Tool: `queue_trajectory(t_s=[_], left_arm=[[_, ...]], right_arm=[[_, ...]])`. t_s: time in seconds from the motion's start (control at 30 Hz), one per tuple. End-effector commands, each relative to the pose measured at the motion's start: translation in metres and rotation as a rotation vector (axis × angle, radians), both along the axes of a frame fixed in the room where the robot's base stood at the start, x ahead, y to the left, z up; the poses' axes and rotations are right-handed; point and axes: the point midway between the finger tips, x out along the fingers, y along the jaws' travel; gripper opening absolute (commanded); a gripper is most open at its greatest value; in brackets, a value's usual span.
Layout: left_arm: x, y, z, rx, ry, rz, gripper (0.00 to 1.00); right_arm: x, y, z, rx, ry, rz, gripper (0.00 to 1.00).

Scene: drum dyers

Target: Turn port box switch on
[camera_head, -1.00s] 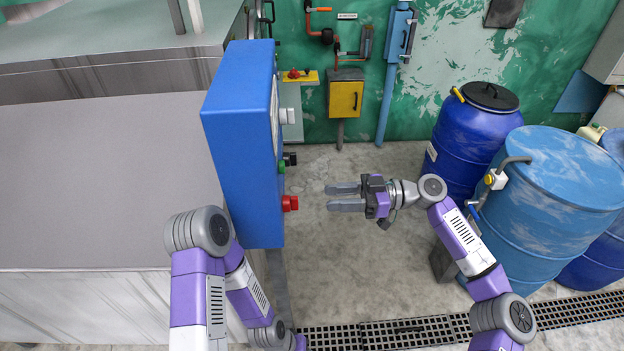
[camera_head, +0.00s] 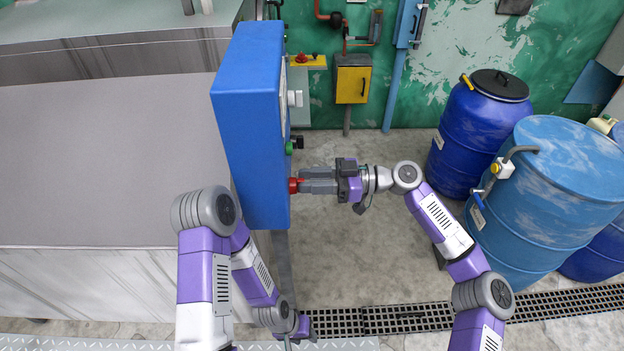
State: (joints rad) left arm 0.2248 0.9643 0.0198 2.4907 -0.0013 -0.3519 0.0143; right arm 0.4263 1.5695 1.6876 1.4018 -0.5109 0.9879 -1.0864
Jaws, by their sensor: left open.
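The blue port box (camera_head: 250,130) stands upright on the left, with its control face turned to the right. A red knob switch (camera_head: 293,186) sticks out low on that face. My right gripper (camera_head: 303,183) points left, level with the red switch. Its fingertips overlap the switch and hide its outer end, and the fingers look close together on it. My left gripper (camera_head: 289,341) is low at the bottom edge, below the box and away from the switch. Only a small part of it shows, and its fingers are mostly hidden.
A green button (camera_head: 289,147), a black knob (camera_head: 298,142) and a white switch (camera_head: 295,98) sit above the red switch. Blue drums (camera_head: 482,130) stand on the right. A yellow box (camera_head: 352,85) is on the green back wall. The floor between is clear.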

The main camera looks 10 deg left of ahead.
Motion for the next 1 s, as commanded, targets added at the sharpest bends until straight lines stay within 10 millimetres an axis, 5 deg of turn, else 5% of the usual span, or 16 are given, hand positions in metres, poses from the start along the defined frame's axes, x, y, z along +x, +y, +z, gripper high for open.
queue_trajectory(t_s=[0.2, 0.67, 1.0], left_arm=[[0.0000, 0.0000, 0.0000, 0.000, 0.000, 0.000, 0.43], [0.0000, 0.0000, -0.0006, 0.000, 0.000, 0.000, 0.43], [0.0000, 0.0000, -0.0009, 0.000, 0.000, 0.000, 0.43]], right_arm=[[0.0002, -0.0003, 0.0000, 0.000, 0.000, 0.000, 0.00], [0.0015, -0.0002, -0.0004, -0.020, 0.060, -0.002, 0.00], [0.0053, 0.0007, -0.0014, -0.094, 0.304, -0.003, 0.00]])
